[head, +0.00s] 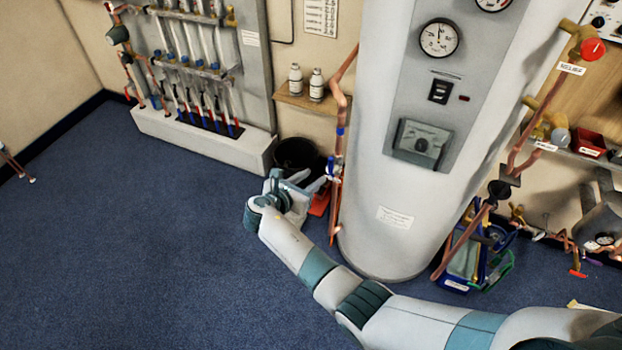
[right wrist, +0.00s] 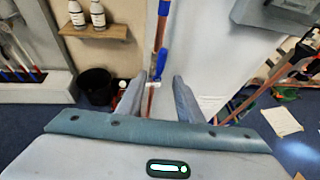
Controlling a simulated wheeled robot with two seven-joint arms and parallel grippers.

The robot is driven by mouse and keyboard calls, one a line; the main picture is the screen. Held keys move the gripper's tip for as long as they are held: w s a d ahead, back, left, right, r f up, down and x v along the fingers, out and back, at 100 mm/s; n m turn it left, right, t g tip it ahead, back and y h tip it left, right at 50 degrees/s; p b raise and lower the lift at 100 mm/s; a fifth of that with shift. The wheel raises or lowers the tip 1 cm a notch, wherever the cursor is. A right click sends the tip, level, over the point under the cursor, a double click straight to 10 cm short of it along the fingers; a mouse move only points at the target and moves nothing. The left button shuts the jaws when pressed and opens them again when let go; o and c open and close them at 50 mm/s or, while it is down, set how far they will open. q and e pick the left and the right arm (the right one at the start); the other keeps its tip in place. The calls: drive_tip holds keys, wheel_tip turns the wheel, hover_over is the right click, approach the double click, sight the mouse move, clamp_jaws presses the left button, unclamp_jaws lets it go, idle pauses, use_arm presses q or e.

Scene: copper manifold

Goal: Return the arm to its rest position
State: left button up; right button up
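My right arm reaches in from the lower right in the head view. Its gripper (head: 308,186) is near the lower part of a vertical copper pipe (head: 336,206) beside the tall grey cylinder. In the right wrist view the two fingers of the gripper (right wrist: 161,100) stand apart, with a visible gap between them. The copper pipe with its blue-handled valve (right wrist: 160,62) shows beyond and between the fingertips. I cannot tell how near the fingers are to the pipe. I see nothing held. My left gripper is not in view.
The tall grey cylinder (head: 385,150) with gauges stands close to the gripper's right. A black bin (head: 296,154) and a wooden shelf (head: 308,100) with two white bottles are behind it. A pipe manifold (head: 195,60) is at the back left. Blue floor (head: 130,250) is open at left.

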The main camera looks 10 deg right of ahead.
idle(0.4)
drive_tip(key=s+d+f+m+g+y+b, duration=0.1)
drive_tip(key=s+d+f+m+g+y, duration=0.15)
drive_tip(key=s+f, duration=0.8)
drive_tip(key=s+d+f+m+g+y, duration=0.1)
drive_tip(key=s+f+m+g+y, duration=0.15)
drive_tip(key=s+f, duration=0.75)
drive_tip(key=s+d+f+m+g+y+b, duration=0.1)
drive_tip(key=s+f+m, duration=0.3)
drive_tip(key=f, duration=1.1)
use_arm(q)
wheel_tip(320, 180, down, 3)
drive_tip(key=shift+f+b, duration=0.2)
drive_tip(key=shift+b, duration=0.55)
use_arm(e)
drive_tip(key=s+d+f+m+g+y, duration=0.1)
drive_tip(key=s+d+f+m, duration=0.2)
drive_tip(key=s, duration=1)
drive_tip(key=s+d+f+m+g+y, duration=0.1)
drive_tip(key=s+d+f+m, duration=0.2)
drive_tip(key=s+f+m, duration=0.4)
drive_tip(key=s+d+f+m+g+y, duration=0.1)
drive_tip(key=s+d+f+m, duration=0.2)
drive_tip(key=s, duration=1.6)
drive_tip(key=f+m, duration=0.2)
drive_tip(key=m, duration=0.1)
drive_tip(key=shift+s+d, duration=0.25)
drive_tip(key=shift+d, duration=0.05)
